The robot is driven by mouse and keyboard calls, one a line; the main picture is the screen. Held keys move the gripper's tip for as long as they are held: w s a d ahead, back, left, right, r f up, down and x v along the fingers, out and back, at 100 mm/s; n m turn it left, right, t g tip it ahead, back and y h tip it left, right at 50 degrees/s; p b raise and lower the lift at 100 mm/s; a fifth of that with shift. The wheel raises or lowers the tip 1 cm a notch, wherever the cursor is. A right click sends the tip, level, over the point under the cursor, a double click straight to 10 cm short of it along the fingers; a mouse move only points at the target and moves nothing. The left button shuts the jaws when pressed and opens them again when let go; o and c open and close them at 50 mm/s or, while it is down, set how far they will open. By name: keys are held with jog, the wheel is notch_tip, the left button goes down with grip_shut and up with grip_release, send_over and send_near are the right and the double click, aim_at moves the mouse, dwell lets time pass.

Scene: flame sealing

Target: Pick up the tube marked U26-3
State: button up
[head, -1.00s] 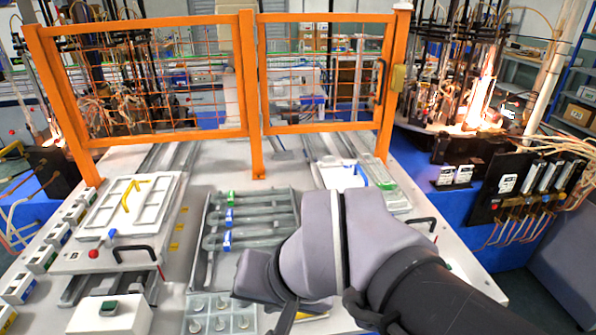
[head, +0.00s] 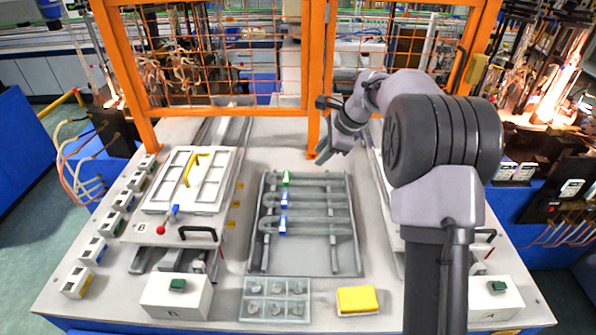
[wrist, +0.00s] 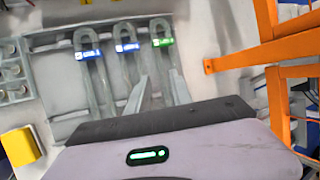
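Three U-shaped glass tubes lie side by side on a grey rack (head: 320,262) in the middle of the table. The back one has a green tag (head: 286,179); the middle tube (head: 284,201) and front tube (head: 282,226) have blue tags. The wrist view shows the blue-tagged tubes (wrist: 87,52) (wrist: 126,45) and the green-tagged tube (wrist: 163,40). I cannot read U26-3 on any tag. My gripper (head: 320,152) is behind the rack, right of its back end, above the table. In the wrist view my gripper (wrist: 158,76) has its fingers apart, with nothing visibly held.
An orange mesh fence (head: 312,85) stands along the table's back, close to my gripper. A grey compartment tray (head: 275,298) and yellow sponge (head: 357,299) lie in front of the rack. Burners flame at right.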

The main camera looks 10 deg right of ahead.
jog(key=b, duration=0.2)
send_near(298, 182)
jog(key=x, duration=0.2)
jog(key=shift+w+f, duration=0.15)
jog(key=shift+w, duration=0.15)
jog(key=b+x, duration=0.2)
jog(key=x, duration=0.4)
jog(key=shift+s+a, duration=0.1)
jog(key=shift+s, duration=0.05)
grip_shut()
